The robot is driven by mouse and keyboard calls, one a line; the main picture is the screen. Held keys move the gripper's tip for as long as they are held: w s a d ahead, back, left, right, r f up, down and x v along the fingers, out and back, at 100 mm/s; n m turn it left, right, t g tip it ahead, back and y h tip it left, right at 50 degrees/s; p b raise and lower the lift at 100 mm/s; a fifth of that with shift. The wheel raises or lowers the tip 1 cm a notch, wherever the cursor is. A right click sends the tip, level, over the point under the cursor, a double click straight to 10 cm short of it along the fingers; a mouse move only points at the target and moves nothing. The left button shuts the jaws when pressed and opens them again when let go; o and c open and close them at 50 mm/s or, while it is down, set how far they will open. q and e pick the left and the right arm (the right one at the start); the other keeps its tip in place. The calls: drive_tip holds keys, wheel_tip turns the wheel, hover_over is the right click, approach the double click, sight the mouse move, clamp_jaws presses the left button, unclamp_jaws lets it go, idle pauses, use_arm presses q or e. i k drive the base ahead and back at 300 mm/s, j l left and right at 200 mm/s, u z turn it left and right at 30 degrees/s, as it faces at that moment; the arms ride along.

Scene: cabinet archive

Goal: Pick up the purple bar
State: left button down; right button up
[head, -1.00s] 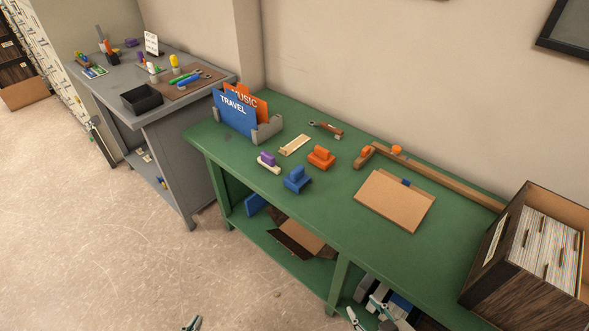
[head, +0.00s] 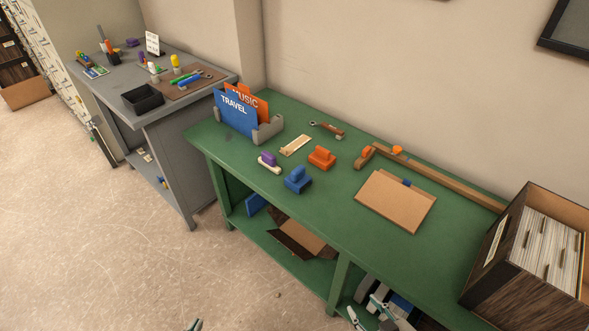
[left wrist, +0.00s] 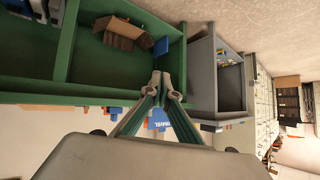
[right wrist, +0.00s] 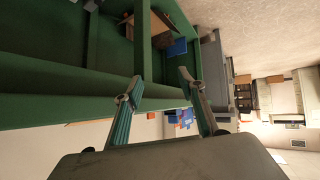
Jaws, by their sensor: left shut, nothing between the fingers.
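One purple piece (head: 268,158) sits on a small white block (head: 268,168) on the green bench, left of a blue stamp-like block. The other purple piece (head: 132,42) lies at the back of the grey cabinet top; which one is the purple bar I cannot tell. My left gripper (head: 193,325) is at the bottom edge, low in front of the bench; its fingertips meet in the left wrist view (left wrist: 161,77), empty. My right gripper (head: 366,312) is by the bench's lower shelf, open and empty in the right wrist view (right wrist: 154,87).
The green bench (head: 240,152) also holds a blue TRAVEL folder (head: 236,115), an orange block (head: 321,157), a blue block (head: 298,178), a brown board (head: 395,201) and a record box (head: 525,250). The grey cabinet (head: 180,165) stands to the left. The floor in front is open.

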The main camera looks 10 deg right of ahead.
sight(267, 160)
drive_tip(key=i+j+z, duration=0.1)
drive_tip(key=z, duration=0.4)
drive_tip(key=j+z, duration=0.2)
drive_tip(key=z, duration=0.3)
drive_tip(key=j+z, duration=0.45)
drive_tip(key=j, duration=0.55)
